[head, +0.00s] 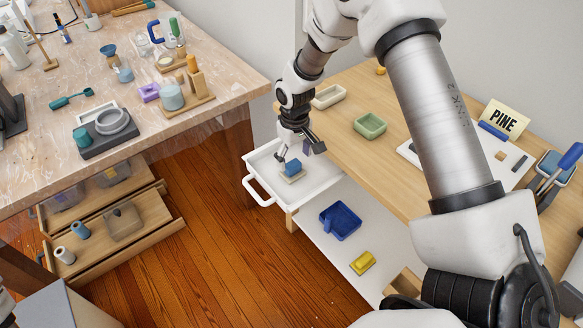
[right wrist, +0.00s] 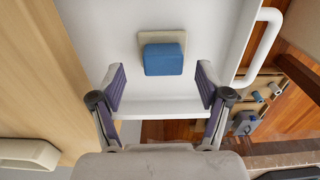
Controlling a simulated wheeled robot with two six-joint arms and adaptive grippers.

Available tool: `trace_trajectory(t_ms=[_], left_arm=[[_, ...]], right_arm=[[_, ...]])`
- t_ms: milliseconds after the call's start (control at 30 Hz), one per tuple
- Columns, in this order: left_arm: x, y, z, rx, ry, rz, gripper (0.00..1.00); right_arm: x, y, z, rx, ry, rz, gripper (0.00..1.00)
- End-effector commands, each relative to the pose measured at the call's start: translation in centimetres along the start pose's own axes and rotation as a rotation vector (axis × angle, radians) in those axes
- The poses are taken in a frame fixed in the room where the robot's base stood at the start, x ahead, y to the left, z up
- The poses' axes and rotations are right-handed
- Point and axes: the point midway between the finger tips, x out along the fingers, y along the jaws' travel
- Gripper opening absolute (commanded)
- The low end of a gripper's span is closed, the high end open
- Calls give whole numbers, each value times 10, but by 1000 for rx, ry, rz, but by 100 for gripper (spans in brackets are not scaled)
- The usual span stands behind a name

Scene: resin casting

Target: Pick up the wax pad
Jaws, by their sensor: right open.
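A blue block (head: 293,167) on a flat beige base (head: 291,179) sits in the white pull-out drawer (head: 262,165); I take it to be the wax pad. In the right wrist view the blue block (right wrist: 163,59) lies just beyond the fingertips, centred between them, with its beige base (right wrist: 172,37) showing behind it. My right gripper (head: 301,153) is over the drawer, with its fingers spread and nothing between them; it also shows in the wrist view (right wrist: 161,78). My left gripper is not in view.
The drawer has raised walls and a white front handle (head: 258,192). The wooden table (head: 345,115) beside it holds a cream tray (head: 328,97) and a green tray (head: 370,125). A blue bin (head: 340,221) and yellow item (head: 362,262) stand on the lower shelf. Open floor lies left of the drawer.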

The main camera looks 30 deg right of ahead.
Motion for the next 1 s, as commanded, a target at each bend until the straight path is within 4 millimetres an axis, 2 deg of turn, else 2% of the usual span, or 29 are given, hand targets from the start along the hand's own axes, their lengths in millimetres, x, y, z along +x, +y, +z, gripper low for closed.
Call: trace_trajectory(t_ms=[33,133,367,400,467,500,567,667,700,1000], left_arm=[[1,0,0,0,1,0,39],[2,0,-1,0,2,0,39],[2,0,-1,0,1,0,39],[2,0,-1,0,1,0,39],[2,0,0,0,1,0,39],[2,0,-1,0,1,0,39],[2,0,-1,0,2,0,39],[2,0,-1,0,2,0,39],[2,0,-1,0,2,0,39],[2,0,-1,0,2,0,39]], right_arm=[[12,-1,3,-1,-6,0,76],[27,-1,2,-1,-4,0,76],[31,-1,2,-1,-1,0,76],[31,-1,2,-1,-1,0,72],[31,-1,2,-1,-1,0,51],[31,-1,2,-1,-1,0,37],[31,-1,2,-1,-1,0,17],[31,-1,2,-1,-1,0,17],[31,-1,2,-1,-2,0,12],[27,-1,2,-1,-2,0,12]])
